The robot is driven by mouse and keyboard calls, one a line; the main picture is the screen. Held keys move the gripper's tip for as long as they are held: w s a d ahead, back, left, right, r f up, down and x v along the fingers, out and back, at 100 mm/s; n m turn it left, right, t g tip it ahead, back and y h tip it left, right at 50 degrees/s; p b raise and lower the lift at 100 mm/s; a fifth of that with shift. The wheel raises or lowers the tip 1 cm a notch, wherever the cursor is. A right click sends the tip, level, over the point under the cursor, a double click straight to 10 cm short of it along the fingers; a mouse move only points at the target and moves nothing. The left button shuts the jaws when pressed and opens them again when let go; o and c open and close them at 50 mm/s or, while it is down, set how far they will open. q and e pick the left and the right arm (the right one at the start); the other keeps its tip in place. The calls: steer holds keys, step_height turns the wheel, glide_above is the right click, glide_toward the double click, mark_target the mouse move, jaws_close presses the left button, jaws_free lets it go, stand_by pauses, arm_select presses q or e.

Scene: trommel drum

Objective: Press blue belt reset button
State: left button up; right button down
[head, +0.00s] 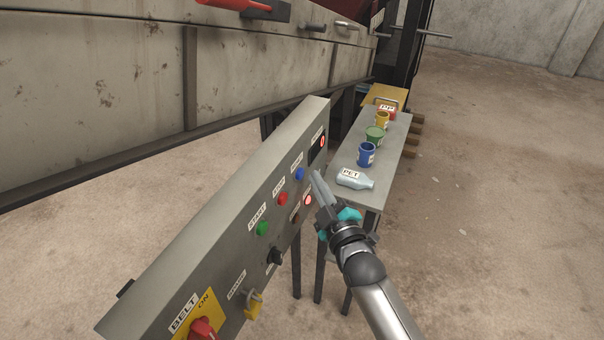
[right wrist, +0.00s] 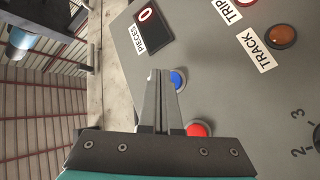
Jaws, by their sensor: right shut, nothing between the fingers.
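The blue button (head: 300,174) sits on the grey sloped control panel (head: 215,215), in a row with the red button (head: 283,198) and the green button (head: 263,228). My right gripper (head: 317,178) is shut and empty, its fingertips just right of the blue button in the head view. In the right wrist view the fingers (right wrist: 161,75) partly cover the blue button (right wrist: 179,80), and the red button (right wrist: 198,129) shows beside them. I cannot tell whether the tips touch the panel. My left gripper is out of view.
A red lamp (head: 308,199) glows beside the buttons. A black knob (head: 275,257), a yellow switch (head: 253,304) and a red belt switch (head: 203,329) are lower on the panel. A grey bench (head: 392,152) behind holds a PET bottle (head: 355,180) and several coloured cups.

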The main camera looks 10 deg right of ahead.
steer(key=shift+w, duration=0.1)
steer(key=shift+w+a, duration=0.15)
steer(key=shift+a, duration=0.2)
steer(key=shift+w+a, duration=0.25)
steer(key=shift+a, duration=0.1)
stand_by(0.6)
steer(key=shift+s+d, duration=0.1)
stand_by(0.3)
steer(key=shift+s+d+p, duration=0.4)
steer(key=shift+d+p, duration=0.1)
steer(key=shift+d, duration=0.1)
steer(key=s+d, duration=0.1)
steer(key=s+d+p, duration=0.1)
steer(key=d+p, duration=0.1)
steer(key=d, duration=0.1)
steer(key=shift+s+d, duration=0.1)
steer(key=shift+s, duration=0.3)
